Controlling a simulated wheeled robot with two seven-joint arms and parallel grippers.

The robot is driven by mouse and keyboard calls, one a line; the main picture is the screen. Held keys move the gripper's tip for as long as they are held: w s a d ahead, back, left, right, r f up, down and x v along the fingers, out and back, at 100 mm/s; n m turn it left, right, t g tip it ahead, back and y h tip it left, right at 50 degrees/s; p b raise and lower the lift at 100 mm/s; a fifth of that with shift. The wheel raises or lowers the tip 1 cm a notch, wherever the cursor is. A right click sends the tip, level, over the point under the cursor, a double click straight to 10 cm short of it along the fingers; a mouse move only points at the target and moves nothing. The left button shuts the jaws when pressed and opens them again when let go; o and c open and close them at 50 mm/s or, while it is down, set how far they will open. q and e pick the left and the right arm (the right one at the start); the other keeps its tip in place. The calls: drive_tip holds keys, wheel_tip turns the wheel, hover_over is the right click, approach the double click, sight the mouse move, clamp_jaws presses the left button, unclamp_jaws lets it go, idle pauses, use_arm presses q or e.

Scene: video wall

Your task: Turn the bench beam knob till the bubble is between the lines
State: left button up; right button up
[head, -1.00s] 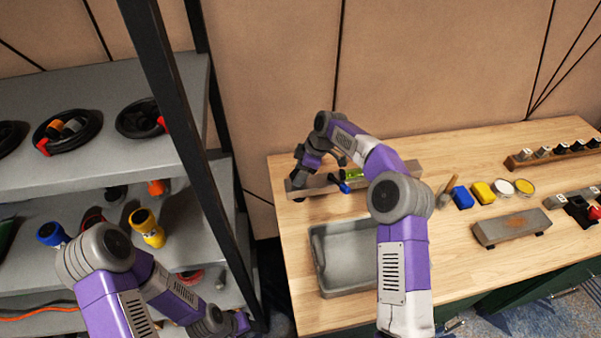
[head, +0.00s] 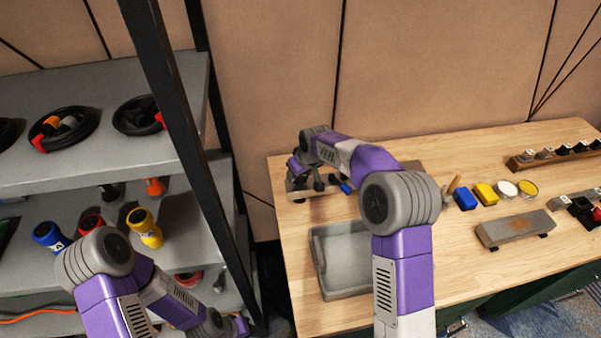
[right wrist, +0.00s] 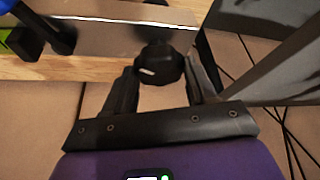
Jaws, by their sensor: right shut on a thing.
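The bench beam (head: 297,193) is a long bar near the back left of the wooden bench, mostly hidden behind my right arm in the head view. In the right wrist view the beam (right wrist: 120,36) crosses the top. A dark knob (right wrist: 160,66) sits at the beam's end, between the fingers of my right gripper (right wrist: 162,80), which is shut on it. A bit of green (right wrist: 7,38), perhaps the vial, shows at the left edge; bubble and lines cannot be seen. My right gripper (head: 317,184) is small in the head view. My left gripper (head: 240,325) is low by the shelf; its jaws are unclear.
A grey tray (head: 318,262) lies on the bench in front of the beam. To the right are a blue block (head: 464,199), a yellow block (head: 486,194), round tins and a sharpening stone (head: 513,228). A shelf rack with a dark post (head: 180,120) stands at left.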

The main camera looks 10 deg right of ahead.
drive_tip(key=m, duration=0.2)
drive_tip(key=m+h, duration=0.1)
drive_tip(key=shift+s+a+f+m, duration=0.1)
drive_tip(key=shift+a+m, duration=0.1)
drive_tip(key=shift+m, duration=0.2)
drive_tip(key=m+h+p, duration=0.1)
drive_tip(key=m, duration=0.2)
drive_tip(key=shift+m+h, duration=0.3)
drive_tip(key=shift+h, duration=0.1)
drive_tip(key=m+h+p, duration=0.1)
drive_tip(key=m, duration=0.3)
drive_tip(key=shift+a+g, duration=0.15)
drive_tip(key=shift+g, duration=0.25)
drive_tip(key=shift+f+m+h+p, duration=0.15)
drive_tip(key=shift+m+h+p, duration=0.4)
drive_tip(key=shift+m, duration=0.25)
drive_tip(key=shift+f+g, duration=0.1)
drive_tip(key=shift+g, duration=0.2)
drive_tip(key=o, duration=1)
drive_tip(key=shift+r, duration=0.2)
